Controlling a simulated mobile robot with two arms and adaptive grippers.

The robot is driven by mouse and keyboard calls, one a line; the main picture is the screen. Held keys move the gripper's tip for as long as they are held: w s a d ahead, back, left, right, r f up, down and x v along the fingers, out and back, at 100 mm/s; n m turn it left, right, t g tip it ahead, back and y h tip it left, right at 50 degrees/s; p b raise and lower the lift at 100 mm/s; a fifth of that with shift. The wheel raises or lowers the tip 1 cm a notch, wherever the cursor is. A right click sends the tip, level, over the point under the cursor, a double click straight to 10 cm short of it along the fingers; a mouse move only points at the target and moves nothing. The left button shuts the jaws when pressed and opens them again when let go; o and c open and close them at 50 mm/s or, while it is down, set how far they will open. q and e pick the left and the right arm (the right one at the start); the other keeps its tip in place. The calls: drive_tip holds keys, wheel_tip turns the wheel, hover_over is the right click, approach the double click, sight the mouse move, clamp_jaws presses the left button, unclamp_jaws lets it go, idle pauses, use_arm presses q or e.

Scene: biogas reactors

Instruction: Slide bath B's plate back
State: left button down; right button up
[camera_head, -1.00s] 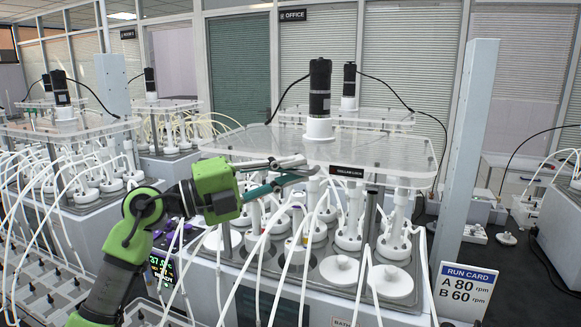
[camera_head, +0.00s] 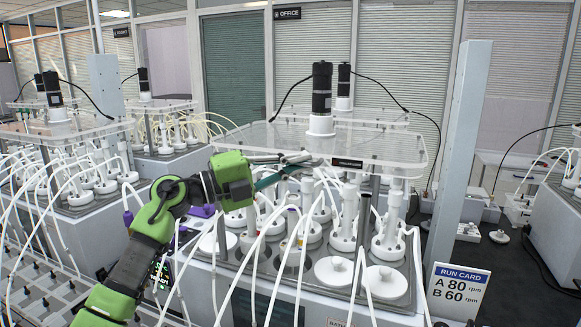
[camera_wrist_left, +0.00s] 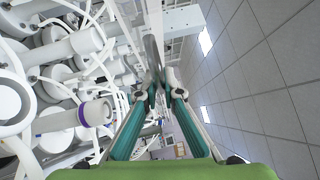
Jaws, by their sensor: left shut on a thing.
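A clear plate (camera_head: 262,140) with a black upright motor (camera_head: 322,88) on it lies above the nearest bath (camera_head: 310,287). A small dark label (camera_head: 347,163) sits on its front edge. The bath's own label is cut off, so I cannot read its letter. My left gripper (camera_head: 305,160) reaches in from the left at the plate's front edge, left of the label. In the left wrist view its teal fingers (camera_wrist_left: 160,88) close on a thin edge-on strip, the plate (camera_wrist_left: 154,52). The exact contact is hard to see. My right gripper is not in view.
White bottles (camera_head: 343,228) with looping white tubes crowd the bath below the plate. A tall grey post (camera_head: 459,150) stands at the right, with a run card (camera_head: 458,287) near it. A second clear-topped bath (camera_head: 60,130) stands at the left.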

use_arm(q)
drive_tip(key=shift+w, duration=0.25)
drive_tip(key=c, duration=2.4)
unclamp_jaws()
drive_tip(key=shift+c, duration=0.2)
drive_tip(key=shift+s+a, duration=0.15)
drive_tip(key=v, duration=1.1)
drive_tip(key=shift+a, duration=0.3)
